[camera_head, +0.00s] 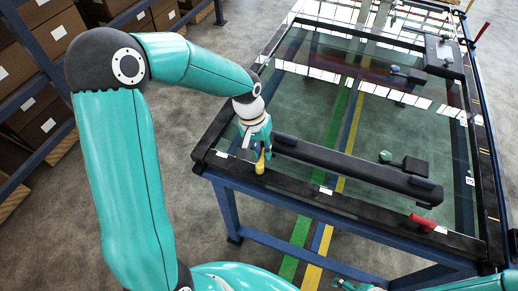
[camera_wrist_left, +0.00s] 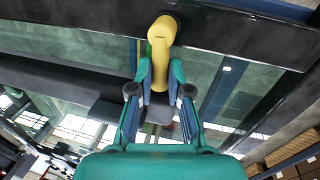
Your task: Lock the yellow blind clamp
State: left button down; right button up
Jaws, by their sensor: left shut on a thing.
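The yellow blind clamp (camera_head: 260,164) sits at the near left corner of the glass-topped frame. In the left wrist view the yellow handle (camera_wrist_left: 161,34) runs from a dark round pivot on the black rail down between my fingers. My left gripper (camera_head: 258,150) is at this corner, shut on the yellow handle. In the wrist view the fingers of my left gripper (camera_wrist_left: 160,78) lie on both sides of the handle's lower end. My right gripper (camera_head: 352,286) shows only in part at the bottom edge; its fingers are not clear.
A black bar (camera_head: 350,166) lies across the glass (camera_head: 310,120) close to the clamp. A red handle (camera_head: 425,222) is at the near right corner of the frame. A green knob (camera_head: 385,156) and a blue knob (camera_head: 395,69) stand on it. Shelves with boxes (camera_head: 40,125) are at left.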

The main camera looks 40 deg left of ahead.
pick_arm(q)
jog(key=shift+w+d+m, duration=0.1)
jog(key=shift+d+m, duration=0.1)
jog(key=shift+m, duration=0.4)
jog(key=c, duration=1.1)
grip_release()
jog(key=shift+r, duration=0.1)
jog(key=r, duration=0.3)
jog(key=a+r, duration=0.1)
jog(key=r, duration=0.3)
jog(key=a+r, duration=0.1)
jog(key=r, duration=0.3)
jog(key=shift+s+a+r, duration=0.15)
jog(key=shift+s+r, duration=0.05)
jog(key=shift+r, duration=0.05)
